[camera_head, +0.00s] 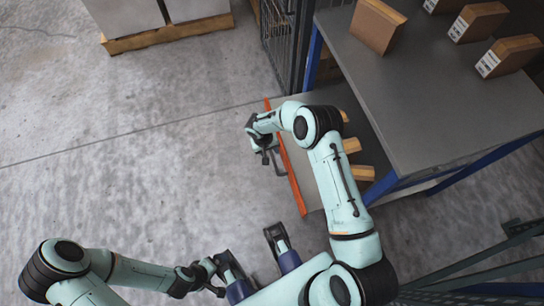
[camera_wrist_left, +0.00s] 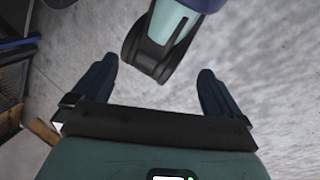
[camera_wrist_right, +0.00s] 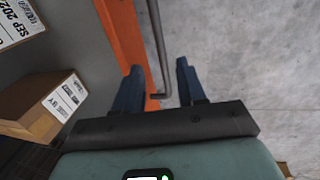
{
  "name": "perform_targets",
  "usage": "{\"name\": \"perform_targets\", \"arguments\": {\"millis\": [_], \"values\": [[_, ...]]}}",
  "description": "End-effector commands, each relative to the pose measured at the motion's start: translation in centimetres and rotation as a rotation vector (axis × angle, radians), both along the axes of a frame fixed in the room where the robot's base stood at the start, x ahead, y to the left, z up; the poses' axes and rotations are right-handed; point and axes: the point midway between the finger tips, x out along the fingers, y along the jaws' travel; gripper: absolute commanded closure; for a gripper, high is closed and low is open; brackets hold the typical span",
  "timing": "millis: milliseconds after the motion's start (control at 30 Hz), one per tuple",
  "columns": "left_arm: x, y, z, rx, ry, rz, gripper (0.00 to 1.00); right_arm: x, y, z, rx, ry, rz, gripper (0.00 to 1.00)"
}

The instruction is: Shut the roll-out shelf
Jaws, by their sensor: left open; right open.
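The roll-out shelf (camera_head: 311,186) is pulled out from under the grey top of the blue-framed rack, low over the floor. Its orange front edge (camera_head: 286,160) faces left and also shows in the right wrist view (camera_wrist_right: 124,38). A thin grey bar handle (camera_wrist_right: 157,50) is fixed to that edge. My right gripper (camera_wrist_right: 158,64) is open at the handle, whose bent lower end appears between the fingers; contact cannot be told. My right arm hides part of the shelf. My left gripper (camera_wrist_left: 156,75) is open and empty, low over bare floor, away from the shelf.
Cardboard boxes (camera_head: 351,146) stand on the pulled-out shelf, partly hidden by my arm. More boxes (camera_head: 377,25) stand on the rack's grey top (camera_head: 420,95). A loaded pallet (camera_head: 168,35) is at the back left. Floor left of the shelf is clear.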

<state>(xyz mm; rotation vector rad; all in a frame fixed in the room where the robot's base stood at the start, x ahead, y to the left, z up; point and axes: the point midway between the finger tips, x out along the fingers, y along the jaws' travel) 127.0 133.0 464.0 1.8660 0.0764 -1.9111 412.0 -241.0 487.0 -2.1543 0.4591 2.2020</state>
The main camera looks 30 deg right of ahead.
Motion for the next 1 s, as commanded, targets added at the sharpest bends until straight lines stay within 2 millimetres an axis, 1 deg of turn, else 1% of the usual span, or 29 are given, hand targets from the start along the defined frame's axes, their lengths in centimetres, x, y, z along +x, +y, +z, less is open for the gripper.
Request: {"name": "perform_targets", "arguments": {"millis": [33,100,200,300,467,733,767,800,833,867,1000], "values": [[0.3,0.2,-0.4,0.005,-0.009,0.004,0.00,-0.2,-0.2,-1.4,0.002,0.003,-0.002,0.60],[0.7,0.3,-0.7,0.009,-0.020,0.008,0.00,-0.2,-0.5,-2.7,0.001,0.002,-0.001,0.60],[1.2,0.5,-1.1,0.015,-0.030,0.013,0.00,-0.2,-0.7,-4.2,0.001,0.002,-0.001,0.60],[1.5,0.7,-1.3,0.019,-0.040,0.017,0.00,-0.3,-0.9,-5.3,0.001,0.002,-0.001,0.60],[1.8,0.8,-1.5,0.023,-0.047,0.020,0.00,-0.3,-1.1,-6.0,0.002,-0.001,-0.001,0.60],[1.8,0.8,-1.4,0.023,-0.048,0.020,0.00,-0.3,-1.1,-6.0,0.002,0.000,0.000,0.60],[1.8,0.8,-1.4,0.023,-0.048,0.020,0.00,-0.3,-1.1,-6.0,0.002,0.000,0.000,0.70],[1.8,0.8,-1.4,0.023,-0.048,0.020,0.00,-0.3,-1.1,-6.0,0.002,0.000,0.000,0.83],[1.8,0.8,-1.4,0.023,-0.048,0.020,0.00,-0.3,-1.1,-6.0,0.002,0.000,0.000,0.92],[1.8,0.8,-1.4,0.023,-0.048,0.020,0.00,-0.3,-1.1,-6.0,0.002,0.000,0.000,1.00],[1.8,0.8,-1.5,0.023,-0.048,0.020,0.00,-0.3,-1.1,-6.0,0.002,0.000,0.000,1.00]]}}
